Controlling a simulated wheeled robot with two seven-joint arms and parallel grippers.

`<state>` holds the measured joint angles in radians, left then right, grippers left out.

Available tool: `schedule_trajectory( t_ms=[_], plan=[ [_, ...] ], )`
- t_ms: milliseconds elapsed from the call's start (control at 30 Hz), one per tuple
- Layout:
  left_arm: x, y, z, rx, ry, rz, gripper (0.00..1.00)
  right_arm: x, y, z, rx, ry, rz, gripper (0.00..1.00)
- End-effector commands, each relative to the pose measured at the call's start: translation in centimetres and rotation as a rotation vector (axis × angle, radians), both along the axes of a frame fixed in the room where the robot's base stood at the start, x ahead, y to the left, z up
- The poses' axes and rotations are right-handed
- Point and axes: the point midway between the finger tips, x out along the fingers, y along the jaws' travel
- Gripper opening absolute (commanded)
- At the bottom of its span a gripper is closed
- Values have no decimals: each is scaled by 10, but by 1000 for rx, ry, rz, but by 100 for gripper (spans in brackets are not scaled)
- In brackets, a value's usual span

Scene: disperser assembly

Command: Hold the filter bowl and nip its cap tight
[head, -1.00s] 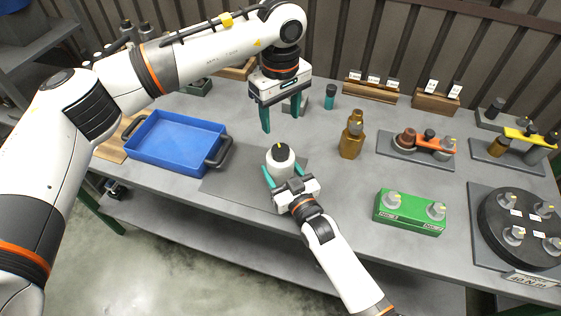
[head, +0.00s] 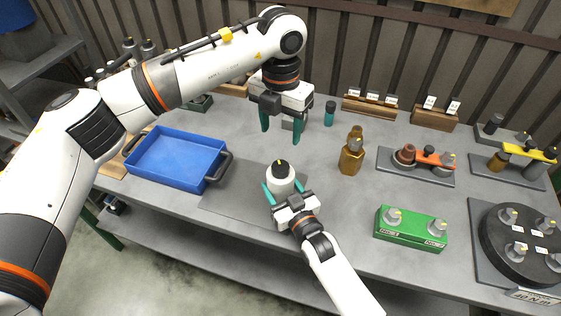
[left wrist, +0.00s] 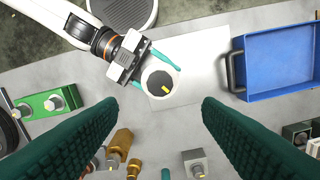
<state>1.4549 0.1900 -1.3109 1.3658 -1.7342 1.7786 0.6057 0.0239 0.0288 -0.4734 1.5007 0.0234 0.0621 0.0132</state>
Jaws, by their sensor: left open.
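The filter bowl (head: 281,181) is a white cylinder standing upright on the dark grey mat (head: 232,205). Its black cap (head: 281,166), with a yellow mark, sits on top; the cap faces the camera in the left wrist view (left wrist: 158,82). My right gripper (head: 284,189) has its teal fingers on both sides of the bowl and appears shut on it, below the cap. My left gripper (head: 281,126) is open and empty, pointing down, above the table behind the bowl. Its two fingers frame the lower part of the left wrist view (left wrist: 155,122), apart from the cap.
A blue tray (head: 178,160) lies left of the mat. A round black fixture (head: 524,247) is far right.

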Motion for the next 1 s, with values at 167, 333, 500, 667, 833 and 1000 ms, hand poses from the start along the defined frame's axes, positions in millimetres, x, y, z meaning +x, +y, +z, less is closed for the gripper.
schedule_trajectory(
  t_ms=[167,333,500,667,833,1000],
  plan=[
    [0,0,2,-1,0,364,60,0,0,-1,-2,1,0,23],
    [0,0,4,-1,0,641,60,0,0,-1,-2,1,0,23],
    [0,0,5,0,0,796,60,0,0,-1,-2,1,0,23],
    [0,0,-3,1,2,837,60,0,0,-1,-2,1,0,23],
    [-1,1,-30,3,3,838,60,0,0,-1,-2,1,0,23],
    [-1,1,-65,3,4,838,60,0,0,-1,-2,1,0,23]
  ],
)
